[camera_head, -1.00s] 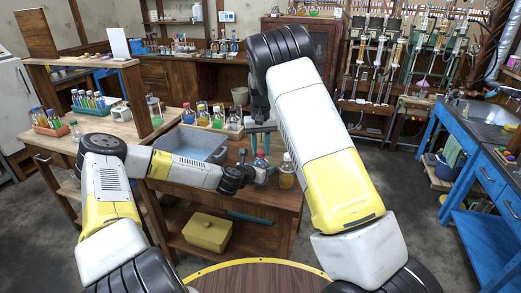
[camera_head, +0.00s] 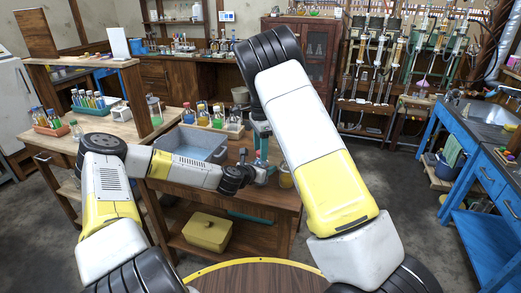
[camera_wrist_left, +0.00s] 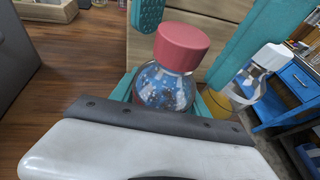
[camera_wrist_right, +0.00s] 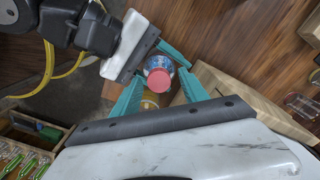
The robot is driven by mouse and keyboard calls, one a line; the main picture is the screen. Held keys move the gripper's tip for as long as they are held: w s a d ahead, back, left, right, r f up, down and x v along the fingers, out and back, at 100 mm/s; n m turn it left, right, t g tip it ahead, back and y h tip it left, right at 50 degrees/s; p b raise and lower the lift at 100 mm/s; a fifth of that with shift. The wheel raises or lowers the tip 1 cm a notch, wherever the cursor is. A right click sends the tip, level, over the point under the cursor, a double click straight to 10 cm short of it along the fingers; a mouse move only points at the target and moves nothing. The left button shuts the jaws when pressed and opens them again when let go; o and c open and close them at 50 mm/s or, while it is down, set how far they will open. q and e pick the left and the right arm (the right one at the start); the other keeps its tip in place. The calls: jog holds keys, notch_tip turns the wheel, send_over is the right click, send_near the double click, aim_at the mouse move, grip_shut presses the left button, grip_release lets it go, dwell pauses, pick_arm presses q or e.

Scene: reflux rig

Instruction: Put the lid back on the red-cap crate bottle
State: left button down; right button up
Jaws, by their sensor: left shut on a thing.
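The bottle is clear glass and stands upright in my left gripper (camera_head: 252,176). The left wrist view shows its body (camera_wrist_left: 165,90) between the teal left fingers. A red cap (camera_wrist_left: 182,46) sits on the bottle's top; whether it is screwed tight I cannot tell. My right gripper (camera_head: 261,145) is above the bottle, pointing down. In the right wrist view its teal fingers stand apart on either side of the red cap (camera_wrist_right: 158,80), with gaps between. Its fingers also show in the left wrist view, behind and beside the cap.
A bottle of yellow liquid with a white cap (camera_wrist_left: 268,58) stands close to the right. A grey-blue tub (camera_head: 190,146) is on the bench to the left. A wooden crate (camera_head: 235,131) with several bottles stands behind. The bench's front edge is near.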

jog(key=shift+r, duration=0.1)
jog(key=shift+r, duration=2.15)
jog(key=shift+c, duration=0.3)
jog(key=n, duration=0.4)
jog(key=shift+r, duration=0.35)
jog(key=n, duration=0.4)
jog(key=shift+r+n, duration=0.3)
jog(key=shift+r, duration=0.05)
jog(key=n, duration=0.2)
jog(key=r+n, duration=0.1)
jog(key=n, duration=0.1)
jog(key=shift+n, duration=0.3)
jog(key=n, duration=0.3)
jog(key=r+n, duration=0.1)
jog(key=n, duration=0.2)
